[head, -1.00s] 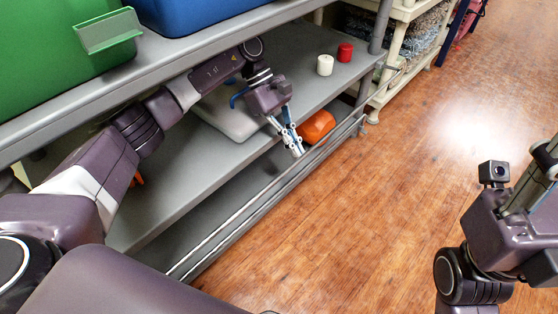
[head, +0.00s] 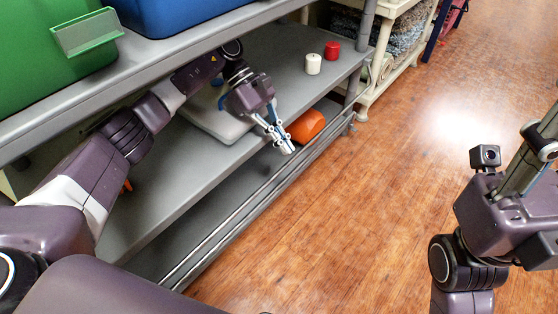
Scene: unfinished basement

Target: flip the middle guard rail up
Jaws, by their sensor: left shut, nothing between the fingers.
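The middle guard rail (head: 228,224) is a long, thin grey metal rail. It runs along the front of the middle shelf (head: 180,196) and hangs down below its front edge. My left gripper (head: 287,149) is shut and empty, pointing down at the shelf's front edge, just above and behind the rail. I cannot tell whether its fingertips touch anything. My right gripper (head: 536,150) is at the right edge of the view, over the floor and away from the shelf. It is cut off by the frame, so its jaws cannot be judged.
An orange object (head: 306,126) lies just beside my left gripper. A white can (head: 313,64) and a red can (head: 332,50) stand farther back. A white container (head: 215,122) sits behind my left arm. Green (head: 45,45) and blue (head: 185,10) bins stand above. The wooden floor is open.

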